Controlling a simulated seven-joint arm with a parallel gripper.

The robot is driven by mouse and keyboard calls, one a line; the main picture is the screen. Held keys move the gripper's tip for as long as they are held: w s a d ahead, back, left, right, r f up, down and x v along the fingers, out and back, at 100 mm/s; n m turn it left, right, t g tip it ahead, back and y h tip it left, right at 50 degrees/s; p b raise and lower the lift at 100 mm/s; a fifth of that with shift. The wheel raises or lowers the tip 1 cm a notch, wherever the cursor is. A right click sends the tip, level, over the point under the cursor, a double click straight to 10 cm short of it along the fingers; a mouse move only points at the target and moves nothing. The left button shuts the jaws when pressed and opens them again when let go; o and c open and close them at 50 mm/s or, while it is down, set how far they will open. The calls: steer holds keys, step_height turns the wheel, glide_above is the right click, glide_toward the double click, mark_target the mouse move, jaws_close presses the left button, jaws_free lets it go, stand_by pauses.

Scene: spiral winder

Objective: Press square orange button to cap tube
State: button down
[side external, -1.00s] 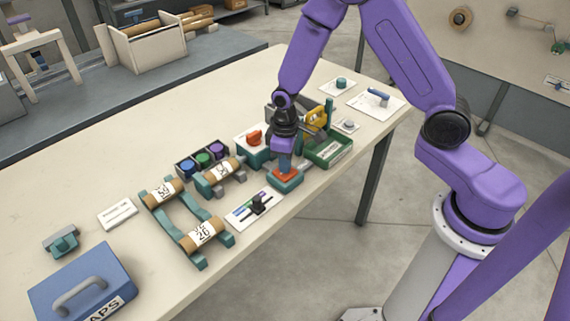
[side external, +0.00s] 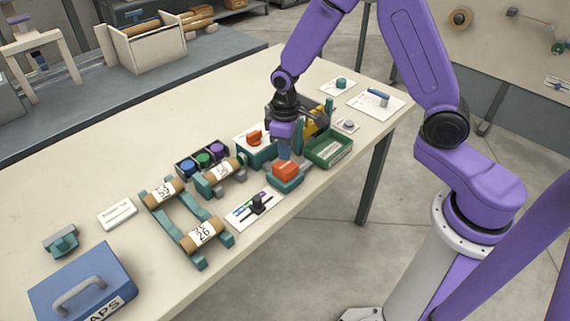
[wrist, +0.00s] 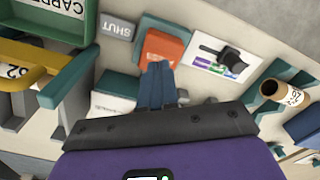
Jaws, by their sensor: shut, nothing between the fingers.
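The square orange button (side external: 286,169) stands raised on its teal base (side external: 287,184) near the table's front edge. The button also shows in the wrist view (wrist: 164,46). My gripper (side external: 285,156) is shut and empty, with its blue fingers pointing down just above and behind the button. In the wrist view its fingertips (wrist: 157,68) overlap the button's near edge; I cannot tell whether they touch it. A cardboard tube (side external: 221,171) lies in a teal holder left of the button. Tube 26 (side external: 203,232) lies on a teal rack and shows an open end in the wrist view (wrist: 284,93).
A slider panel (side external: 254,208) lies left of the button, and a green tray (side external: 330,150) stands close on its right. A white-topped box with an orange knob (side external: 254,138) is behind. A blue case (side external: 82,286) sits at the front left. The back-left tabletop is clear.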

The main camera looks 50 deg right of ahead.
mark_target(285, 165)
steer(key=shift+r, duration=1.8)
steer(key=shift+s+a+r, duration=0.15)
steer(key=shift+s+r, duration=0.1)
steer(key=shift+s, duration=0.05)
steer(key=s+d+r+n, duration=0.1)
steer(key=s+r+n, duration=0.2)
steer(key=s, duration=1)
steer(key=s+d+r+n, duration=0.1)
steer(key=s+r+n, duration=0.2)
steer(key=s, duration=1)
step_height(285, 165, up, 4)
steer(key=shift+d+f+n, duration=0.2)
steer(key=shift+d+n, duration=0.05)
steer(key=shift+n, duration=0.05)
